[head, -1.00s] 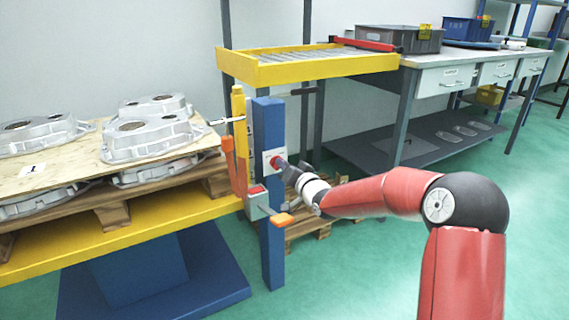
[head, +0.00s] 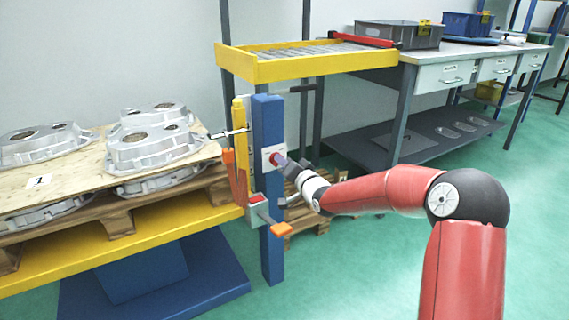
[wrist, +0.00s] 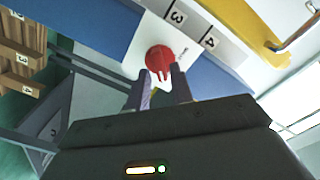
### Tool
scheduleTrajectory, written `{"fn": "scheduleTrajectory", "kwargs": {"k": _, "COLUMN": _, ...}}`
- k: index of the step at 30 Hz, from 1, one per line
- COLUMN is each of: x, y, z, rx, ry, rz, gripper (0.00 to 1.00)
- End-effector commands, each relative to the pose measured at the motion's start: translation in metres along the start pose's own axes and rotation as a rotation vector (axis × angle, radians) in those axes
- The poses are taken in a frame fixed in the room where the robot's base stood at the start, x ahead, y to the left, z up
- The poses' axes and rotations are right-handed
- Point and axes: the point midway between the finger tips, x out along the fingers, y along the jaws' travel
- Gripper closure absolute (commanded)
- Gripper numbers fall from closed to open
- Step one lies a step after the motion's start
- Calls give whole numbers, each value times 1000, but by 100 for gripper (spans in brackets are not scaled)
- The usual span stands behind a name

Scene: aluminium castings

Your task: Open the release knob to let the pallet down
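The release knob is red and round, on a white plate on the blue post. It shows in the wrist view (wrist: 160,58) and the head view (head: 275,158). My gripper (wrist: 161,73) is right at the knob, its fingertips apart on either side of the knob's lower part. Whether they touch it is unclear. The wooden pallet (head: 120,222) rests on a yellow lift platform (head: 185,224) at the left. It carries several grey castings (head: 155,145) with a plywood sheet (head: 75,183) between layers.
A yellow roller tray (head: 310,68) is above and behind. A workbench (head: 470,55) with drawers and bins is at the right. The green floor in front is clear.

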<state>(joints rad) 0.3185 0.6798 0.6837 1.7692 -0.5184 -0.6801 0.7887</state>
Motion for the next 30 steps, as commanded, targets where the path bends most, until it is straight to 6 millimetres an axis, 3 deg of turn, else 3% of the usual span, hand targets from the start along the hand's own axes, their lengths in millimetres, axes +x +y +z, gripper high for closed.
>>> {"fn": "scheduleTrajectory", "kwargs": {"k": 11, "x": -2, "y": -1, "z": -1, "rx": -3, "ry": 2, "rz": -1, "gripper": 67}}
{"fn": "scheduleTrajectory", "kwargs": {"k": 24, "x": -66, "y": 0, "z": -1, "rx": -3, "ry": 2, "rz": 1, "gripper": 67}}
{"fn": "scheduleTrajectory", "kwargs": {"k": 30, "x": -78, "y": 0, "z": 0, "rx": -2, "ry": 1, "rz": -1, "gripper": 67}}
